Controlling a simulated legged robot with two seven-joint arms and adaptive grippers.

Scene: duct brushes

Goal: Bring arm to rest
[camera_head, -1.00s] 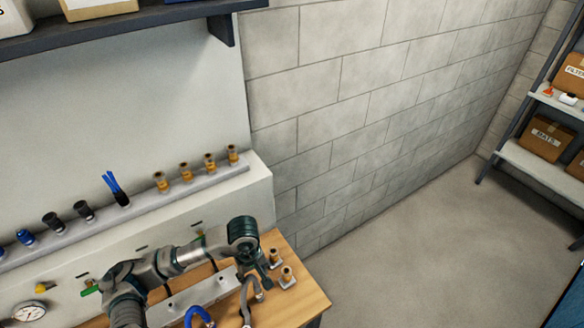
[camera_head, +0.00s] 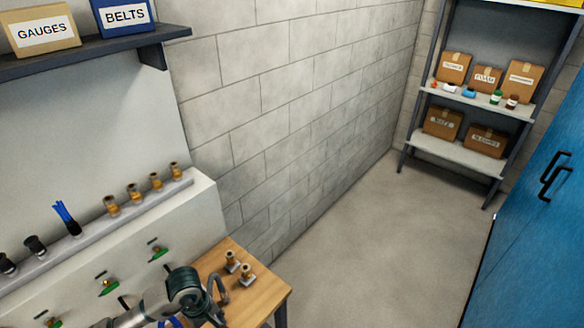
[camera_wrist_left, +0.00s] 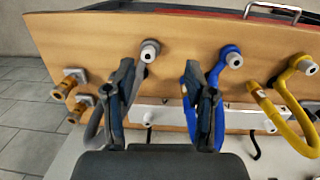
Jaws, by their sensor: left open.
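My left arm comes in at the bottom left of the head view. Its left gripper (camera_head: 212,302) is low over the wooden bench (camera_head: 265,296), partly hidden by the wrist. In the left wrist view the two dark fingers of the left gripper (camera_wrist_left: 162,85) stand apart with nothing between them. Behind the fingers lie a grey hose (camera_wrist_left: 134,82) and a blue hose (camera_wrist_left: 223,72), partly covered by them; I cannot tell whether they touch. My right gripper is in neither view.
Two brass fittings (camera_head: 240,268) stand on the bench beside the gripper. A yellow hose (camera_wrist_left: 285,98) lies to the right in the wrist view. A ledge with brushes and fittings (camera_head: 134,193) is behind. The floor (camera_head: 350,250) is clear between the bench and the blue cabinet (camera_head: 535,230).

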